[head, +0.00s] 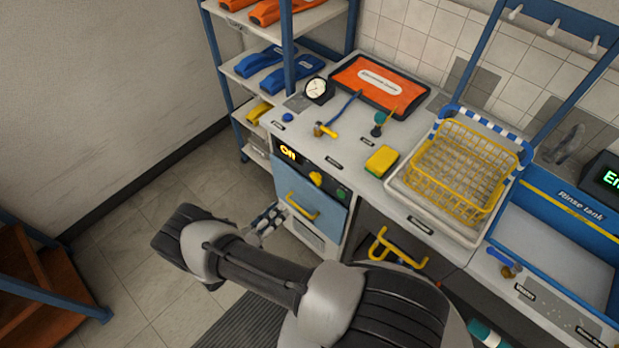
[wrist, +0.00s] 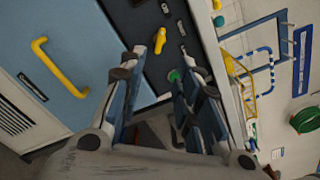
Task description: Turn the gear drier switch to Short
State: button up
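The gear drier is the cabinet with a light blue door (head: 300,197) and a dark control panel under the counter. On the panel, a yellow switch knob (head: 316,178) sits between the lit "On" display (head: 288,153) and a green button (head: 341,194). My gripper (head: 268,222) is in front of the door, lower than the knob and apart from it. In the wrist view my gripper (wrist: 165,72) is open and empty. Beyond its fingertips show the yellow knob (wrist: 160,40) and the green button (wrist: 174,76). The knob's setting labels are too small to read.
The door's yellow handle (head: 302,207) sticks out near my gripper. A yellow hook-shaped bar (head: 397,250) is under the counter. The counter holds a yellow sponge (head: 381,161), a yellow wire basket (head: 460,172) and an orange case (head: 380,84). The floor (head: 170,265) at left is clear.

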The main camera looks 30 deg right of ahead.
aim_at(313, 180)
jog(key=b+x, duration=0.1)
jog(key=x, duration=1.5)
jog(key=shift+d, duration=0.1)
jog(key=shift+c, duration=0.3)
grip_shut()
